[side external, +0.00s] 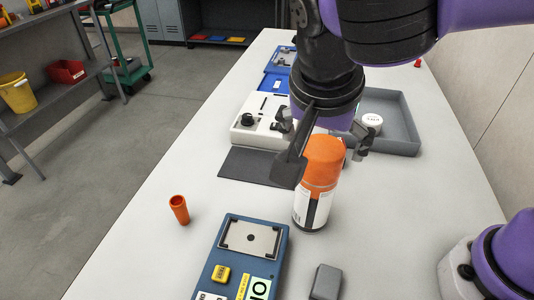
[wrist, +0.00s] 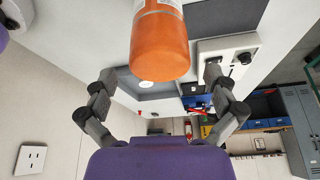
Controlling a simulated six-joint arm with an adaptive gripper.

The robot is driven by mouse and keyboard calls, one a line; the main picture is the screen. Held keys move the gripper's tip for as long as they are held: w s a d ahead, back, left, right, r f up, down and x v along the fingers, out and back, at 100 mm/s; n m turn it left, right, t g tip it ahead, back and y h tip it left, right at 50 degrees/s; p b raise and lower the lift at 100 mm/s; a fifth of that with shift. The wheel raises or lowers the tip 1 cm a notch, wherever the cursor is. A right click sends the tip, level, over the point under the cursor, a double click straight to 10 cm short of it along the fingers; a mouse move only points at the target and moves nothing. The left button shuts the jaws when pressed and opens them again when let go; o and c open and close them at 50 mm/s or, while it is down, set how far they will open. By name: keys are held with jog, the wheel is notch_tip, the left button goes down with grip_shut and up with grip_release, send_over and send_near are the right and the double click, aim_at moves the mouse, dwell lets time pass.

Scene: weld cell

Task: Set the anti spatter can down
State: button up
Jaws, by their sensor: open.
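The anti spatter can (side external: 314,205) has an orange top and a white and dark label. In the side view it stands upright on the white table. My gripper (side external: 325,150) is right at the can's top, fingers apart, with one finger in front of it. In the wrist view the can's orange top (wrist: 160,45) shows between and beyond the open fingers of my gripper (wrist: 158,82). I see a gap on both sides there, and neither finger presses on the can. The side view does not show clearly whether a finger touches it.
A blue fixture (side external: 222,262) and a grey block (side external: 326,282) lie in front of the can. An orange cup-like piece (side external: 179,209) stands at left. Behind are a dark mat (side external: 250,167), a white device (side external: 251,136) and a grey tray (side external: 403,143) holding a white roll (side external: 372,121).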

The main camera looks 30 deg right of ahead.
jog(key=shift+s+a+r, duration=0.15)
jog(key=shift+a+r, duration=0.1)
jog(key=shift+r, duration=0.35)
jog(key=shift+d+r, duration=0.15)
jog(key=shift+r, duration=0.05)
jog(key=w+d+r+n+t+y, duration=0.15)
jog(key=d+n, duration=0.35)
jog(key=d, duration=0.8)
jog(key=s+d+f+n+t+y, duration=0.1)
jog(key=s+d+f+n+y, duration=0.1)
jog(key=s+n, duration=0.4)
jog(key=shift+s+d+f, duration=0.15)
jog(key=shift+d+f, duration=0.1)
jog(key=shift+d, duration=0.35)
jog(key=shift+t, duration=0.25)
